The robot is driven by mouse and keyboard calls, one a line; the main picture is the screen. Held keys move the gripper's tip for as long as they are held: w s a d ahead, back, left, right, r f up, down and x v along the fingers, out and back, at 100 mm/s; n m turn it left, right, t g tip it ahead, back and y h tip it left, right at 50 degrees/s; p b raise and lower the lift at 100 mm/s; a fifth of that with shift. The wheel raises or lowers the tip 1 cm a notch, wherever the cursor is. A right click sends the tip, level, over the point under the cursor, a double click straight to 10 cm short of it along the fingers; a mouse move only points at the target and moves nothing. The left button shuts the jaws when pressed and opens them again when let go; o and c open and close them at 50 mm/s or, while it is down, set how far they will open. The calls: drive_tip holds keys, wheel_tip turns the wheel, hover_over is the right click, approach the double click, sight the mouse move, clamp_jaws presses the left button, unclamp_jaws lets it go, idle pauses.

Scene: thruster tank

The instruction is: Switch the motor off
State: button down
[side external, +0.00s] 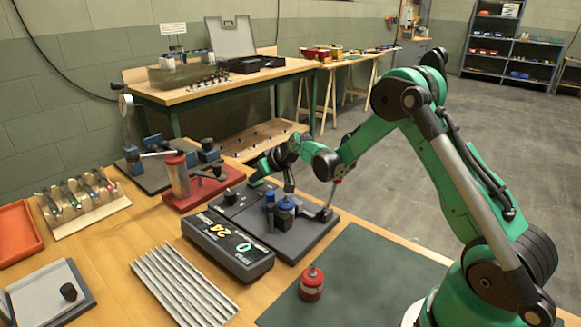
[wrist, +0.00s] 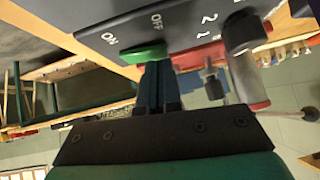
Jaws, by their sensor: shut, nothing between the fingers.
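A green switch (wrist: 143,53) sits on a dark panel (wrist: 195,20) with ON and OFF lettering in the wrist view. My gripper (wrist: 159,68) is shut and empty, its fingertips right at the switch; I cannot tell whether they touch it. I cannot tell which position the switch is in. In the side view my gripper (side external: 263,169) is low at the far end of the dark base unit. A blue-topped motor-like part (side external: 285,210) stands on that unit.
A red stand with a clear cylinder (side external: 181,178) is just left of the unit. The mat is otherwise mostly clear.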

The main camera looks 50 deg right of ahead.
drive_tip(key=shift+a+f, duration=0.1)
drive_tip(key=shift+f, duration=0.2)
drive_tip(key=shift+r, duration=0.1)
drive_tip(key=shift+d+r, duration=0.15)
drive_tip(key=shift+d, duration=0.7)
drive_tip(key=r, duration=0.4)
drive_tip(key=shift+s+a+r, duration=0.25)
drive_tip(key=shift+a+r, duration=0.05)
drive_tip(key=shift+r, duration=0.05)
drive_tip(key=v, duration=0.9)
drive_tip(key=shift+a, duration=0.75)
drive_tip(key=shift+s, duration=0.1)
